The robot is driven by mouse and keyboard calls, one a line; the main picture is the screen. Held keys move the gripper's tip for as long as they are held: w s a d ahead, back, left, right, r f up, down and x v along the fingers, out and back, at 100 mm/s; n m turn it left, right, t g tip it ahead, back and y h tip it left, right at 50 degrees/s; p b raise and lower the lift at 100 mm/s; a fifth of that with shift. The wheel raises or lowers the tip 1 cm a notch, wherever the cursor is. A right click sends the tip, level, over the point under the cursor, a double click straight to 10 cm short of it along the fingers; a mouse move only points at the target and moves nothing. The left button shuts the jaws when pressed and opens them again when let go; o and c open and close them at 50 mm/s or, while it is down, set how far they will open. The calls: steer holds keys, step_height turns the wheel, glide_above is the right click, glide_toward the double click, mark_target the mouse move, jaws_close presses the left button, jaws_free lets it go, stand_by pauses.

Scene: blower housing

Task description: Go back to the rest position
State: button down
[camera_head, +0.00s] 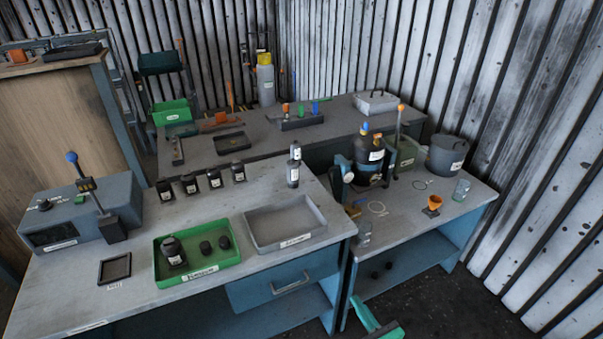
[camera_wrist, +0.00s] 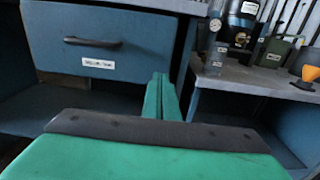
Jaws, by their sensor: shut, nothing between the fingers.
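My gripper (camera_wrist: 161,98) is green with a dark band. In the wrist view its two fingers lie together, shut and empty, in front of the workbench. The blue drawer (camera_wrist: 90,45) with its dark handle is ahead of it on the left and is closed. In the head view part of my gripper (camera_head: 366,312) shows at the bottom edge, in front of the benches and below their tops. It touches nothing that I can see.
The left bench (camera_head: 110,300) bears a green tray (camera_head: 215,275), a grey tray (camera_head: 285,222), several dark bottles and a grey machine (camera_head: 85,215). The right bench (camera_head: 470,205) holds a dark vessel (camera_head: 368,158), a pot (camera_head: 447,155) and an orange funnel (camera_head: 434,203). Bare floor (camera_head: 450,300) lies at right.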

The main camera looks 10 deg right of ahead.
steer(key=s+a+f+n+g+h, duration=0.2)
steer(key=s+a+f+n+g, duration=0.3)
steer(key=s+a+f, duration=0.55)
steer(key=s+a+f+n+g+h, duration=0.1)
steer(key=s+a+f+n+h, duration=0.25)
steer(key=s+n, duration=0.45)
steer(key=s+a+r+n+h, duration=0.1)
steer(key=s+a+r+n, duration=0.4)
steer(key=s+r+n, duration=0.55)
steer(key=s+a+r+n+t, duration=0.2)
steer(key=s+a+r+n, duration=0.1)
steer(key=r, duration=0.5)
steer(key=s+a+r+n+t+y, duration=0.1)
steer(key=s+a+r+n+t, duration=0.1)
steer(key=r+n, duration=0.4)
step_height(320, 180, up, 3)
steer(key=s+a, duration=0.1)
steer(key=s, duration=0.1)
steer(key=shift+s+a, duration=0.2)
steer(key=shift+s, duration=0.1)
steer(key=shift+f+y, duration=0.1)
steer(key=shift+y, duration=0.15)
